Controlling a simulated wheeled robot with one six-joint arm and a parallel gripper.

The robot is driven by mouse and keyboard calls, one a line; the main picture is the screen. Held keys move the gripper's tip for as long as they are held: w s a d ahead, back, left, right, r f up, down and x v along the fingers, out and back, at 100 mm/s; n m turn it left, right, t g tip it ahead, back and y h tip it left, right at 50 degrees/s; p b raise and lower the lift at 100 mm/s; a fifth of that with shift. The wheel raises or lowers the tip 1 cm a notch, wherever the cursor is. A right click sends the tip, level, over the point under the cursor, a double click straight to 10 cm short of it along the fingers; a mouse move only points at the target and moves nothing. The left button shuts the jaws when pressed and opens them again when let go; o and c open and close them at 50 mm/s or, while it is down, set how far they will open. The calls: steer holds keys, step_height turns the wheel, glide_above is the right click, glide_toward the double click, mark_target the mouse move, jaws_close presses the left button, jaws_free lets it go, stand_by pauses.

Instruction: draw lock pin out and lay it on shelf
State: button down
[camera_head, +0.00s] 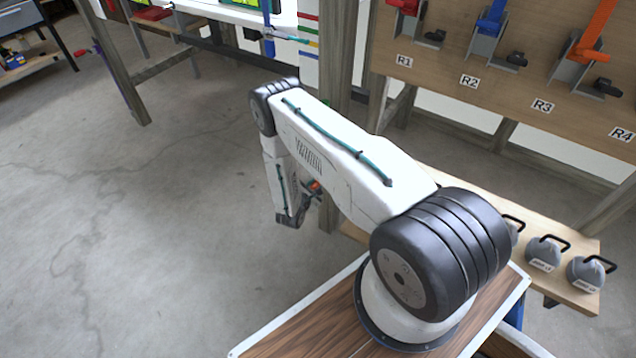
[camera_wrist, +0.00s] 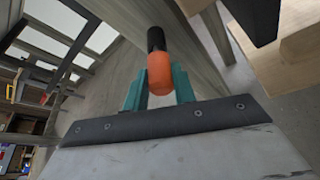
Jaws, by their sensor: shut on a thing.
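The lock pin, an orange piece (camera_wrist: 160,74) with a black end, sits between the teal fingers of my gripper (camera_wrist: 159,88) in the wrist view. My gripper is shut on it. In the head view, a small orange bit of it (camera_head: 316,186) shows beside my forearm. My gripper is mostly hidden there behind my arm. A low wooden shelf (camera_head: 587,243) stands at the right of the head view, below the lever board. I cannot tell whether the pin touches anything beyond my fingers.
Several grey weights with black handles stand on the low shelf, one of them here (camera_head: 545,252). A wooden board (camera_head: 440,62) above carries levers marked R1 to R4. A wooden post (camera_head: 337,60) rises behind my arm. Open concrete floor (camera_head: 130,230) lies to the left.

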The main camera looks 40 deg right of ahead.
steer(key=shift+s+a, duration=0.3)
steer(key=shift+a, duration=0.5)
steer(key=shift+s+a, duration=0.25)
steer(key=shift+a, duration=0.5)
steer(key=shift+s+a, duration=0.3)
steer(key=shift+a, duration=0.5)
steer(key=w+a+r+n+t+y, duration=0.2)
steer(key=w+a+r+n, duration=0.15)
steer(key=r, duration=0.65)
steer(key=w+a+r+n+t+y, duration=0.25)
steer(key=a+r, duration=0.25)
steer(key=r, duration=0.5)
steer(key=a+r+n+t+y, duration=0.1)
steer(key=a+r, duration=0.2)
steer(key=r, duration=1.1)
steer(key=a+r+n+y, duration=0.1)
steer(key=a+r+y, duration=0.1)
steer(key=r, duration=1.3)
steer(key=shift+w+a+t, duration=0.35)
steer(key=shift+w+a, duration=0.1)
steer(key=shift+a, duration=0.3)
steer(key=shift+a+y, duration=0.1)
steer(key=shift+y, duration=0.15)
